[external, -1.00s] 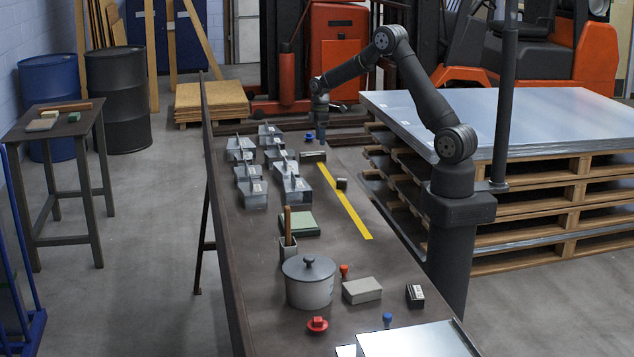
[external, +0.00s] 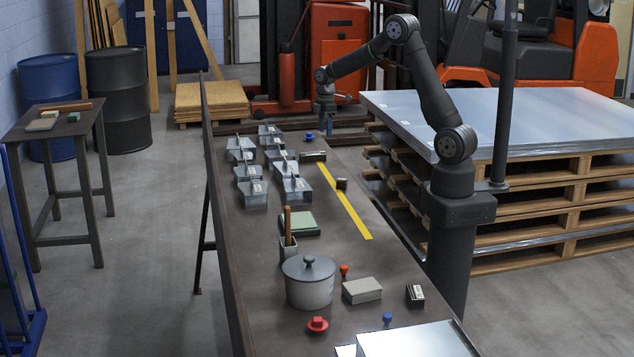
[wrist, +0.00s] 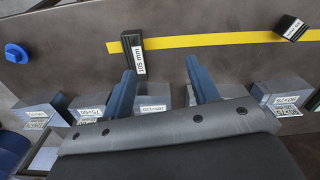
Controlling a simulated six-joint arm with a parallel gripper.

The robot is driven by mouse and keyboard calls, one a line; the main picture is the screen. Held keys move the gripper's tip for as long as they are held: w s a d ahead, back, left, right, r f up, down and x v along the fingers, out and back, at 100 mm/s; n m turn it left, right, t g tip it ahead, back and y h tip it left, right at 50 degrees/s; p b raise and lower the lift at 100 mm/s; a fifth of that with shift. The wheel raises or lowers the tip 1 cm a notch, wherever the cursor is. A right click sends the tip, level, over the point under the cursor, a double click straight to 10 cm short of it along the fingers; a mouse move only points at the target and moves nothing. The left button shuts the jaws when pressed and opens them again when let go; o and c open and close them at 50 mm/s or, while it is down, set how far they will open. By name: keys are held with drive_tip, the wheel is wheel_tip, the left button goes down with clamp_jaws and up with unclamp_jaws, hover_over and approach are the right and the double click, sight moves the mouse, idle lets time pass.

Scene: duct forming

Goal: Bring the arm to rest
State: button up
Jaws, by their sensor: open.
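My gripper (external: 327,120) hangs above the far end of the long dark bench (external: 270,254), at the end of my raised, bent arm. In the wrist view its two blue fingers (wrist: 164,85) stand apart with nothing between them. Below and beyond them in that view lie a dark block labelled 105 mm (wrist: 133,52) and several labelled metal pieces. In the external view these grey metal pieces (external: 292,191) sit in rows on the far half of the bench, apart from my gripper.
A yellow stripe (external: 345,203) runs along the bench, with a small dark block (external: 341,184) beside it. A blue knob (external: 309,136) sits at the far end. A lidded pot (external: 309,284), a grey box (external: 362,290) and a red knob (external: 317,324) stand near. Pallets of sheet metal (external: 520,115) stand at right.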

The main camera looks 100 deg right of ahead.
drive_tip(key=w+a+n, duration=0.2)
drive_tip(key=w+a, duration=0.3)
drive_tip(key=a, duration=0.5)
drive_tip(key=w+a+n, duration=0.3)
drive_tip(key=w+a, duration=0.2)
drive_tip(key=a, duration=0.6)
drive_tip(key=w+a+n, duration=0.2)
drive_tip(key=w+a, duration=0.3)
drive_tip(key=a, duration=0.6)
drive_tip(key=shift+w+n, duration=0.15)
drive_tip(key=shift+n, duration=0.15)
drive_tip(key=shift+a, duration=0.1)
